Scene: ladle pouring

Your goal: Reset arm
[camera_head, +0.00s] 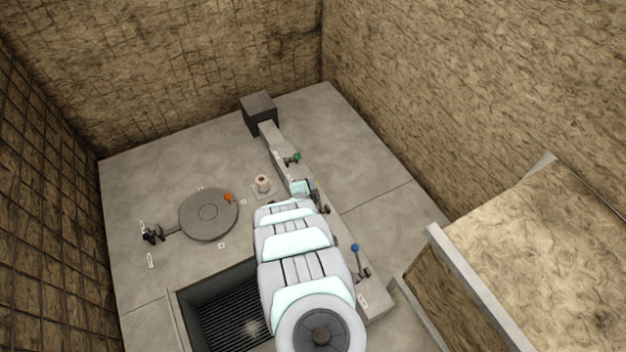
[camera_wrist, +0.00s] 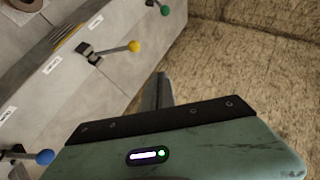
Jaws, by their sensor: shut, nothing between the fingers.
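My gripper shows in the wrist view as grey fingers (camera_wrist: 159,90) past the edge of its green housing. The fingers are together and empty, apart from the levers. In the head view my arm reaches from the bottom toward the raised grey ledge, and its far end hides part of that ledge. The fingertips cannot be made out there.
In the wrist view a yellow-knobbed lever (camera_wrist: 134,46) and a blue-knobbed lever (camera_wrist: 45,157) stick out from labelled panels. The head view shows a green-knobbed lever (camera_head: 297,156), a round grey plate (camera_head: 208,213), a small beige cup (camera_head: 263,182) and a dark grated pit (camera_head: 220,318). Rough walls surround the floor.

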